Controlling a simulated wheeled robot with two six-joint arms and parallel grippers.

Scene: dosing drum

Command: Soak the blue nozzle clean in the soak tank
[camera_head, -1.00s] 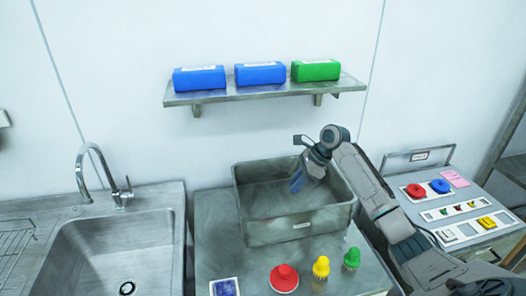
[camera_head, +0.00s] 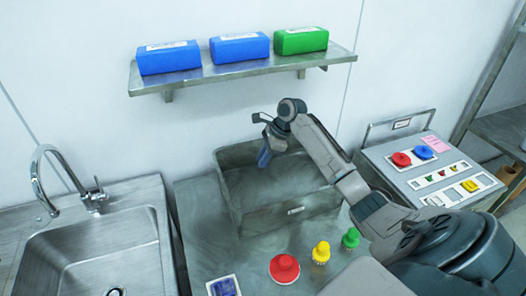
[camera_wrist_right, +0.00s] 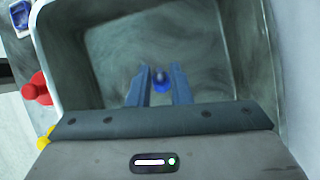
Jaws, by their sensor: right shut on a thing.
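The soak tank (camera_head: 290,212) is an open grey metal bin on the steel counter, with murky grey liquid or a cloudy floor inside. My right gripper (camera_head: 266,150) points down over the tank's back part. It is shut on the blue nozzle (camera_head: 264,159), which hangs below the fingers. In the right wrist view the blue nozzle (camera_wrist_right: 161,84) sits between the two fingertips, with the tank walls around it. I cannot tell whether the nozzle's tip touches the liquid. My left gripper is not in view.
Red (camera_head: 284,268), yellow (camera_head: 321,252) and green (camera_head: 351,238) nozzles stand on the counter before the tank, beside a blue-marked card (camera_head: 224,287). A sink (camera_head: 105,250) is left, a control panel (camera_head: 432,175) right. A wall shelf (camera_head: 245,75) holds blue and green boxes.

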